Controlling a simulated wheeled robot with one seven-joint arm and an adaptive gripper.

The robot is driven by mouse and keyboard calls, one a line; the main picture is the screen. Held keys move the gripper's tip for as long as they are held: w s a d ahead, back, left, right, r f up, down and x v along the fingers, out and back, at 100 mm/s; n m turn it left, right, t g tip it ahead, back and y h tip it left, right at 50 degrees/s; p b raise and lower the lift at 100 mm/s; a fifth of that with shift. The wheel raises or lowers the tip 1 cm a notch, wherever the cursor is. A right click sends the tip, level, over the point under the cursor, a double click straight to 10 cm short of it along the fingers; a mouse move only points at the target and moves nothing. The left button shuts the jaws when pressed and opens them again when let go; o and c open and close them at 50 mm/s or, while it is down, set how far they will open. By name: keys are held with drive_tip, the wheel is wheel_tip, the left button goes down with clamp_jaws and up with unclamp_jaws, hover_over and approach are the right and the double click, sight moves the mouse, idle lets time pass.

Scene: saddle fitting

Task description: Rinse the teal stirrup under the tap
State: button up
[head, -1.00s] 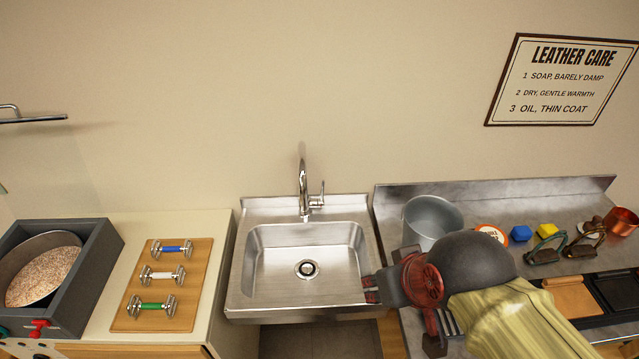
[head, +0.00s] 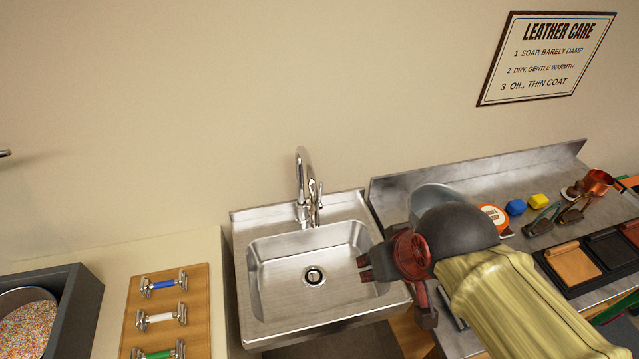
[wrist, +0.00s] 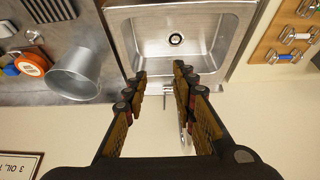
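The teal stirrup (head: 541,220) stands on the metal bench at the right in the head view, beside a similar stirrup with a darker, brownish look (head: 574,209). The chrome tap (head: 302,190) rises at the back of the steel sink (head: 262,322); I see no water running from it. My gripper (head: 364,268) is at the sink's right edge, left of the stirrups and well apart from them. In the wrist view my gripper (wrist: 160,82) has its two fingers spread with nothing between them, and the sink basin (wrist: 150,35) shows beyond them.
A grey bucket (head: 432,195), partly hidden by my arm, a round orange-and-white tin (head: 493,215), blue (head: 515,207) and yellow (head: 538,201) blocks and a copper pot (head: 598,182) share the bench. Dark trays (head: 607,250) lie in front.

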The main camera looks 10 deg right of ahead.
drive_tip(key=w+d+f+g+p, duration=0.1)
drive_tip(key=w+d+f+g, duration=0.25)
drive_tip(key=f, duration=0.65)
drive_tip(key=n+t+y, duration=0.2)
drive_tip(key=t+y, duration=0.1)
drive_tip(key=t, duration=0.9)
hover_over(321, 202)
drive_tip(key=shift+g, duration=0.25)
drive_tip(key=f, duration=0.9)
drive_tip(key=shift+w+f, duration=0.25)
drive_tip(key=shift+f, duration=0.1)
drive_tip(key=shift+c, duration=0.4)
clamp_jaws()
